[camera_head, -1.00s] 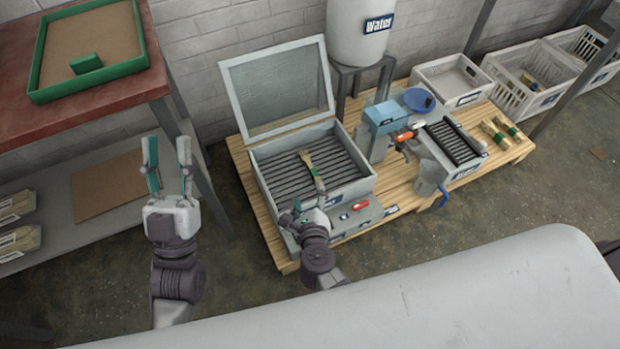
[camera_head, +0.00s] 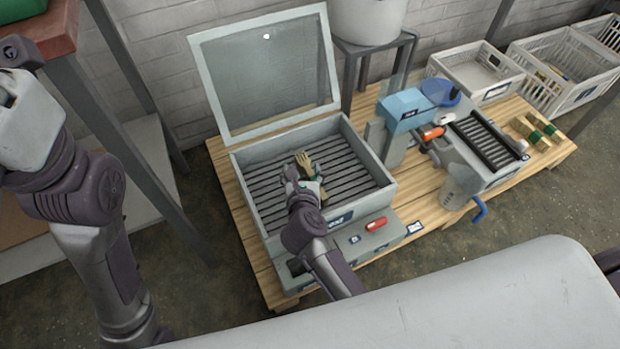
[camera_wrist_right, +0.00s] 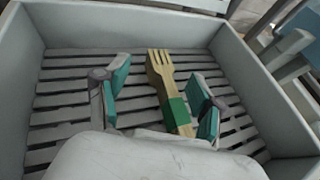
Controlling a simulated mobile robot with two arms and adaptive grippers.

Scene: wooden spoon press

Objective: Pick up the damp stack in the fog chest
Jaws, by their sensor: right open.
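The damp stack, a bundle of pale wooden forks (camera_head: 304,160) with a green band, lies on the slats inside the open grey fog chest (camera_head: 362,143). The stack also shows in the right wrist view (camera_wrist_right: 161,68), tines pointing away from me. My right gripper (camera_head: 303,180) is inside the chest over the stack, partly hiding it. In the right wrist view my right gripper (camera_wrist_right: 160,85) is open, one green-padded finger on each side of the stack near the band, with gaps visible. My left gripper (camera_head: 25,112) is at the left edge, its fingers not clearly seen.
The chest's glazed lid (camera_head: 265,75) stands open at the back. A blue-topped press (camera_head: 407,108) and a roller unit (camera_head: 490,143) stand to the right on the wooden pallet (camera_head: 427,212). White crates (camera_head: 478,72) stand at the back right. A red-topped table (camera_head: 52,32) is at the left.

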